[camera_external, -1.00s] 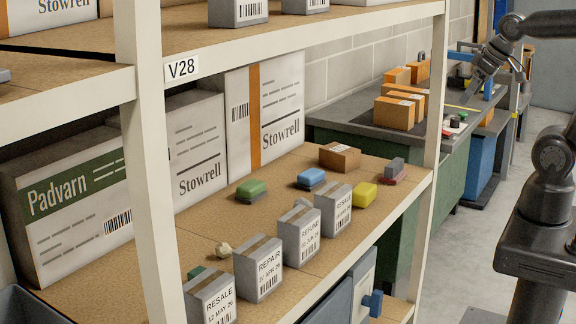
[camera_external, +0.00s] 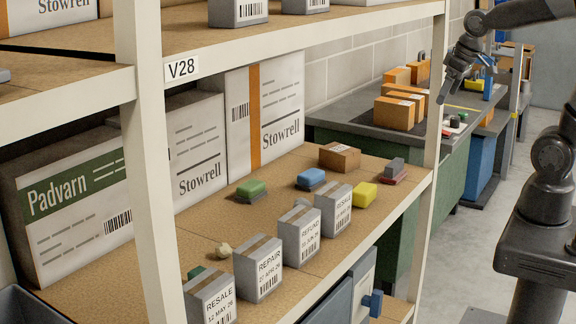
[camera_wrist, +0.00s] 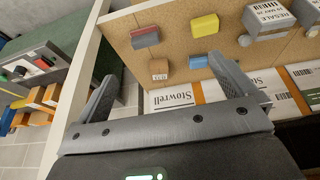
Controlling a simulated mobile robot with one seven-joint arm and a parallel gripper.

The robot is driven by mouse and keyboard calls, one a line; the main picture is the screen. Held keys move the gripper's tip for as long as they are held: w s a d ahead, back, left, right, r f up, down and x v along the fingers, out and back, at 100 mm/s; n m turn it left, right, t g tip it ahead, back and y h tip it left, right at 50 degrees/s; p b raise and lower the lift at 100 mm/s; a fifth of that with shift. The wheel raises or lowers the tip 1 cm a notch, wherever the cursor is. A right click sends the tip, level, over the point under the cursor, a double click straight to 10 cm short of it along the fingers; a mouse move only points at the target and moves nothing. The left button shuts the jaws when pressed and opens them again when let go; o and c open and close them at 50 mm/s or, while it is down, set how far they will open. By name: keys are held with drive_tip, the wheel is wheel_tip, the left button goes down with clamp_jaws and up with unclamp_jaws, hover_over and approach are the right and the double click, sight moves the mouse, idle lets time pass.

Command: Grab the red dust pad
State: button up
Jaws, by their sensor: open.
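The red dust pad (camera_external: 393,178) lies near the right end of the shelf board, with a grey block (camera_external: 395,164) on it. In the wrist view the red pad (camera_wrist: 147,43) is near the top, beside the grey part (camera_wrist: 144,31). My gripper (camera_external: 448,90) is in the air to the upper right of the pad, beyond the rack's right post. Its open fingers (camera_wrist: 162,72) have nothing between them, and the pad appears well beyond their tips.
A yellow pad (camera_external: 364,195), a blue pad (camera_external: 311,178), a green pad (camera_external: 251,191) and a brown box (camera_external: 340,157) share the shelf. Grey labelled boxes (camera_external: 338,208) line its front edge. The rack post (camera_external: 432,110) and upper shelf edge (camera_external: 300,32) bound the opening.

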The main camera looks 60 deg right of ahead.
drive_tip(key=w+d+f+g, duration=0.2)
drive_tip(key=w+d+f, duration=0.1)
drive_tip(key=w+f, duration=0.55)
drive_tip(key=g, duration=0.2)
hover_over(395, 162)
drive_tip(key=f, duration=0.9)
drive_tip(key=shift+s+a+f, duration=0.1)
drive_tip(key=shift+s+f, duration=0.1)
drive_tip(key=shift+s, duration=0.1)
drive_tip(key=f, duration=1.1)
drive_tip(key=shift+w+f, duration=0.15)
drive_tip(key=shift+w, duration=0.15)
drive_tip(key=c, duration=0.7)
